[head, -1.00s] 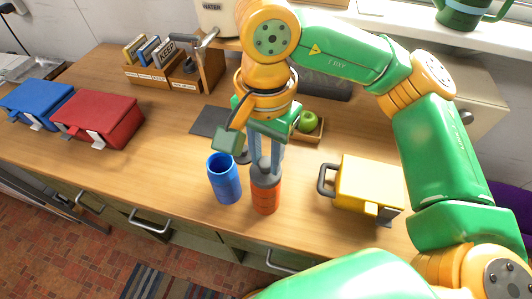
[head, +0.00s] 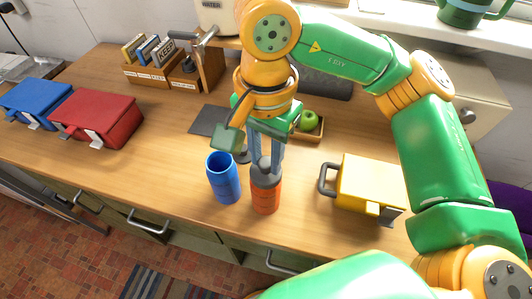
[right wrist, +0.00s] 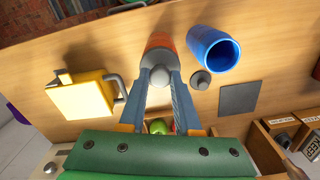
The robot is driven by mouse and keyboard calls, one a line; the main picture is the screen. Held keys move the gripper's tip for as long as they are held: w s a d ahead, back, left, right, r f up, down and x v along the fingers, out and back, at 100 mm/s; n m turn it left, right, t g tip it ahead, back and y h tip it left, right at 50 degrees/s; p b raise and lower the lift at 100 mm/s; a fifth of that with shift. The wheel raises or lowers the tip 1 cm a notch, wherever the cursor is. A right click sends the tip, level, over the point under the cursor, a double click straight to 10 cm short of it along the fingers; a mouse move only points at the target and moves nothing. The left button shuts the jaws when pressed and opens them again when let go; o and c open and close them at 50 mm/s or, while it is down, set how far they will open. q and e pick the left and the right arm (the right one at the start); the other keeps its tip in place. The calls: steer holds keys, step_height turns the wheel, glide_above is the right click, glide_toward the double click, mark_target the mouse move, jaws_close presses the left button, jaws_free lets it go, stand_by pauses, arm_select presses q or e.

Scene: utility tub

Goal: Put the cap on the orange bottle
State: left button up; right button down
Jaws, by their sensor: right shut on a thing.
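The orange bottle (head: 265,197) stands upright on the wooden counter, right of an open blue bottle (head: 224,180). A grey cap (head: 266,178) with a round knob sits at the orange bottle's top; whether it is fully seated I cannot tell. My right gripper (head: 265,166) points down from above, its two blue-grey fingers shut on the cap's knob. In the right wrist view the knob (right wrist: 160,76) is between the fingertips, in line with the orange bottle (right wrist: 161,45). My left gripper is out of view.
A second grey cap (right wrist: 201,80) lies on the counter near the blue bottle. A yellow box (head: 366,184) with a handle stands to the right, and a red box (head: 97,118) to the left. A green apple (head: 308,120) sits in a small tray behind.

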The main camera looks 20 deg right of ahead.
stand_by(0.6)
steer(key=shift+c, duration=0.2)
jaws_free()
stand_by(0.5)
step_height(320, 180, up, 7)
steer(key=p, duration=0.6)
steer(key=shift+r, duration=0.1)
jaws_close()
